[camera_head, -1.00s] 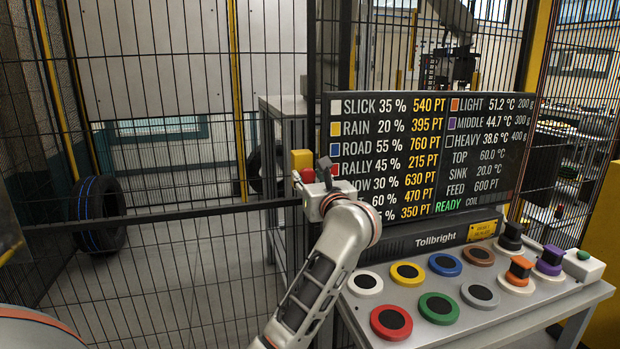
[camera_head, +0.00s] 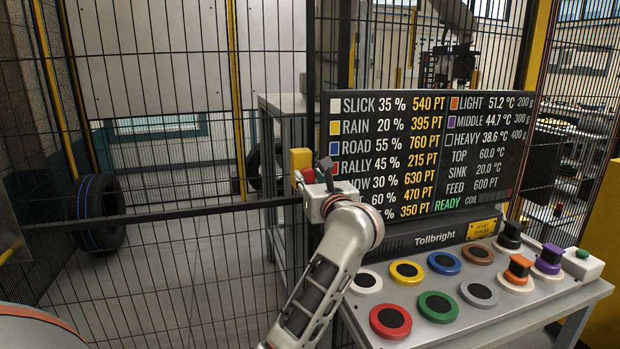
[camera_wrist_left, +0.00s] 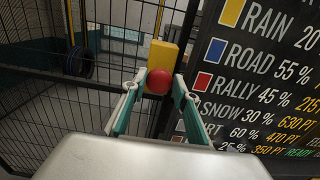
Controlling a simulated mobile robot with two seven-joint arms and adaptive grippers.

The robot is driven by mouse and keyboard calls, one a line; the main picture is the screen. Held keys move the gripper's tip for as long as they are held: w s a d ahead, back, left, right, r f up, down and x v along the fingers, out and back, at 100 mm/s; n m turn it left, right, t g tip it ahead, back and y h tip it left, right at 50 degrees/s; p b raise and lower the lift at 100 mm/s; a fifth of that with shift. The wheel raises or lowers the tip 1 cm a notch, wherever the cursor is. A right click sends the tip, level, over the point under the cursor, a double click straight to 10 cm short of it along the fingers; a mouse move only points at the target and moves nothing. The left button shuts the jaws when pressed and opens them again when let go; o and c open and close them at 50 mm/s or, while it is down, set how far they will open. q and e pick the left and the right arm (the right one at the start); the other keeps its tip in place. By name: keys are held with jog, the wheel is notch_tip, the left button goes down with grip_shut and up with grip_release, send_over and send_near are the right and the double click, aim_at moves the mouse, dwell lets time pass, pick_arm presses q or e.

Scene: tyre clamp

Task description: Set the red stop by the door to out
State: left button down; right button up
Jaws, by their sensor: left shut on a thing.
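The red stop (camera_wrist_left: 159,81) is a round red knob on the front of a yellow box (camera_wrist_left: 163,55) at the fence post by the door. In the left wrist view it sits between my left gripper's (camera_wrist_left: 156,88) two fingers, which are shut on its sides. Whether the knob is in or out cannot be told. My right gripper is not in view.
A mesh fence (camera_head: 190,212) spans the left and middle, with a tyre (camera_head: 98,212) behind it. A dark display (camera_head: 430,140) stands close right of my gripper. Below it, a console (camera_head: 352,310) carries several coloured buttons and knobs.

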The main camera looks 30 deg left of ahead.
pick_arm(q)
jog(key=c, duration=1.8)
grip_release()
jog(key=shift+d, duration=0.15)
jog(key=shift+c, duration=0.2)
jog(key=shift+s, duration=0.1)
jog(key=v, duration=0.7)
jog(key=shift+s+d, duration=0.2)
jog(key=shift+d+f, duration=0.1)
